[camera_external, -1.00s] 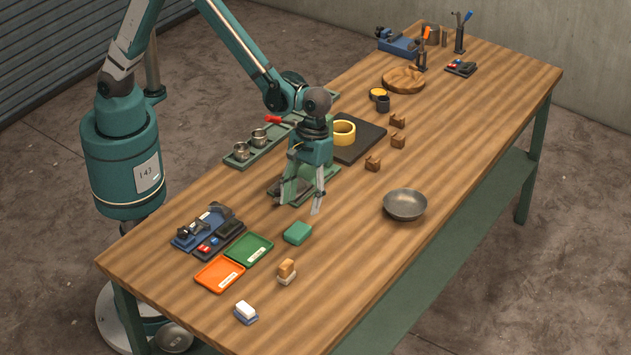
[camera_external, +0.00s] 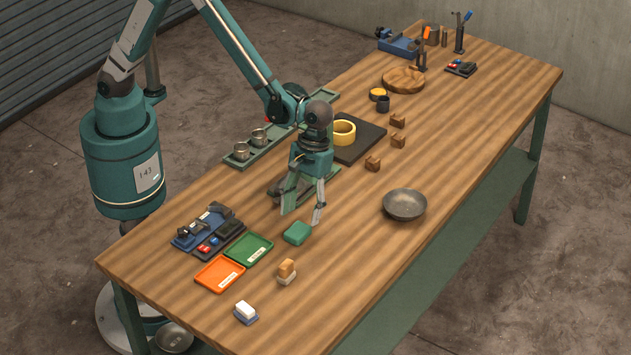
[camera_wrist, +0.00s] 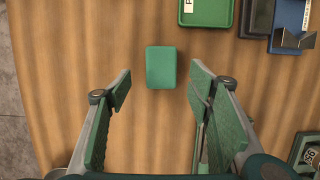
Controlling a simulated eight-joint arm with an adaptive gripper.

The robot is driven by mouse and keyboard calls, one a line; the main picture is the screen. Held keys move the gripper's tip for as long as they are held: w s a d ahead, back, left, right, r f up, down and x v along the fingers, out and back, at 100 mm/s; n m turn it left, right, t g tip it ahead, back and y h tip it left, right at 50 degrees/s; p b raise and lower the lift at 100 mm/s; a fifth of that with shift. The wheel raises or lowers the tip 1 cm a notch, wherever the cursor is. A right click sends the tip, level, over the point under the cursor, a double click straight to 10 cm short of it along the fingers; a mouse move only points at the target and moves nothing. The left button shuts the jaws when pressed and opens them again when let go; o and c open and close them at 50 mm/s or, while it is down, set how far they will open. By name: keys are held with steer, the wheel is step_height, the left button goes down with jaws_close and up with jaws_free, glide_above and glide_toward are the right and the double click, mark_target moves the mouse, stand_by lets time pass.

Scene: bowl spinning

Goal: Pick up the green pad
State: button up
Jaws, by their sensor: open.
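The green pad (camera_external: 297,232) is a small rounded block lying flat on the wooden table. In the wrist view the pad (camera_wrist: 161,67) lies just beyond the fingertips, roughly centred between the two fingers. My gripper (camera_external: 301,214) is open and empty, above the table and close to the pad on its far side. In the wrist view my gripper (camera_wrist: 160,82) shows both fingers spread wider than the pad, with bare wood between them. I see no contact with the pad.
A green tray (camera_external: 249,250) and an orange tray (camera_external: 220,274) lie left of the pad. An orange-brown block on a pale base (camera_external: 286,271) and a white block on a blue base (camera_external: 245,312) stand nearer. A metal bowl (camera_external: 405,204) sits to the right, with clear wood between.

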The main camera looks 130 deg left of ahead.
mark_target(298, 229)
stand_by(0.3)
steer(key=shift+x, duration=2.6)
steer(key=shift+s+d, duration=0.1)
steer(key=c, duration=1)
